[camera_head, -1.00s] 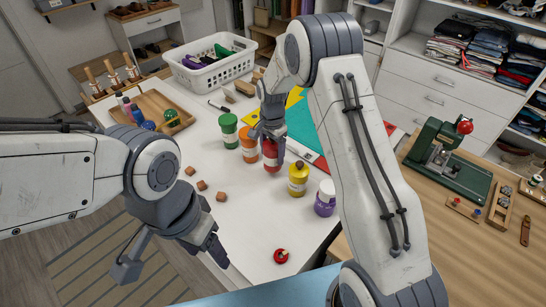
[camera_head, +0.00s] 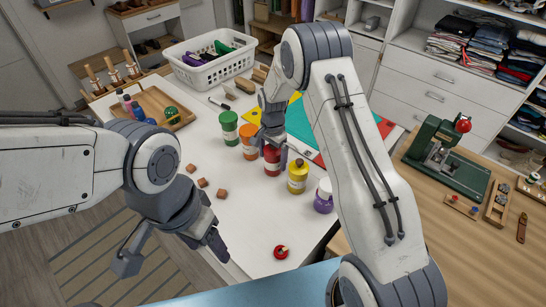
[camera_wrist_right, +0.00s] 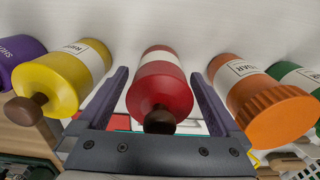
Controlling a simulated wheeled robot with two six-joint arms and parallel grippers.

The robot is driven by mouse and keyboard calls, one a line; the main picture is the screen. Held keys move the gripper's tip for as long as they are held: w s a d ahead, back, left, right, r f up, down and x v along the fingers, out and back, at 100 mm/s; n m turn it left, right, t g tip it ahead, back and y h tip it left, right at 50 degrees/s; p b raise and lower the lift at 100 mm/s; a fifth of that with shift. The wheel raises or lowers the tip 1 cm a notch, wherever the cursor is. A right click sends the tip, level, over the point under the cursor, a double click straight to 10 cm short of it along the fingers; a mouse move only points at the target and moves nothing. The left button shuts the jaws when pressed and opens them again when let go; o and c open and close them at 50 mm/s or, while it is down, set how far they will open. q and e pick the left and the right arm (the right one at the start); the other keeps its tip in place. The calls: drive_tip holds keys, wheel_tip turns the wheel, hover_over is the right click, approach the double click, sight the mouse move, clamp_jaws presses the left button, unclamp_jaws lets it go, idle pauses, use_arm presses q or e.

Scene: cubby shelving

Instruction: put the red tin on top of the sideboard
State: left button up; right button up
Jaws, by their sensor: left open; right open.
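The red tin (camera_head: 272,164) stands on the white table in a row with other tins. In the right wrist view the red tin (camera_wrist_right: 162,88), with a white label and a dark knob, lies between my spread fingers. My right gripper (camera_wrist_right: 159,78) is open around it; gaps show on both sides. In the head view my right gripper (camera_head: 272,146) hides part of the tin's top. My left gripper (camera_head: 217,246) is open and empty at the table's front left edge. A white drawer unit (camera_head: 440,85) stands at the back right; I cannot tell whether it is the sideboard.
An orange tin (camera_head: 249,143) and a yellow tin (camera_head: 298,178) flank the red one closely. A green tin (camera_head: 229,128) and a purple tin (camera_head: 323,198) stand further out. A red cap (camera_head: 281,252) lies in front. A white basket (camera_head: 210,70) stands behind. A green machine (camera_head: 445,150) stands right.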

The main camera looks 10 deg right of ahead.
drive_tip(key=shift+r+b, duration=0.3)
drive_tip(key=shift+r, duration=0.25)
wheel_tip(320, 180, up, 11)
drive_tip(key=b, duration=0.3)
drive_tip(key=s+a+r+n, duration=0.3)
drive_tip(key=s+a+n, duration=0.25)
drive_tip(key=s, duration=0.35)
drive_tip(key=s+a+r+n, duration=0.4)
drive_tip(key=s+a, duration=0.2)
drive_tip(key=s, duration=0.3)
drive_tip(key=s+f+n+y, duration=0.1)
drive_tip(key=s+n, duration=0.8)
drive_tip(key=s, duration=0.7)
drive_tip(key=shift+s+d+f, duration=0.25)
drive_tip(key=shift+d+f, duration=0.05)
drive_tip(key=shift+d, duration=0.15)
